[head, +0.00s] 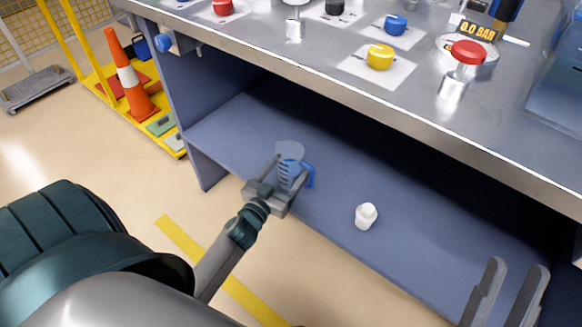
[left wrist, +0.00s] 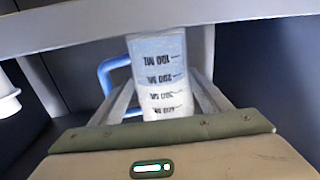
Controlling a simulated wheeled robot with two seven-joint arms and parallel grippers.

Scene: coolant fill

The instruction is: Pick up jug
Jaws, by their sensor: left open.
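The jug (head: 291,152) is clear with dark measuring marks and a blue handle, and it stands at the front of the blue lower shelf (head: 240,125). In the left wrist view the jug (left wrist: 158,75) is straight ahead, its printed marks upside down and its handle to the left. My left gripper (head: 286,180) is open with its fingers on either side of the jug; in the left wrist view the fingers (left wrist: 163,100) flank its walls. I cannot tell whether they touch it. My right gripper (head: 508,290) is open and empty at the lower right, in front of the shelf.
A small white bottle (head: 366,216) stands on the shelf, right of the jug. The metal worktop (head: 300,52) overhangs the shelf and carries red, blue and yellow caps. A traffic cone (head: 130,78) stands on a yellow cart at the left. The shelf between jug and bottle is clear.

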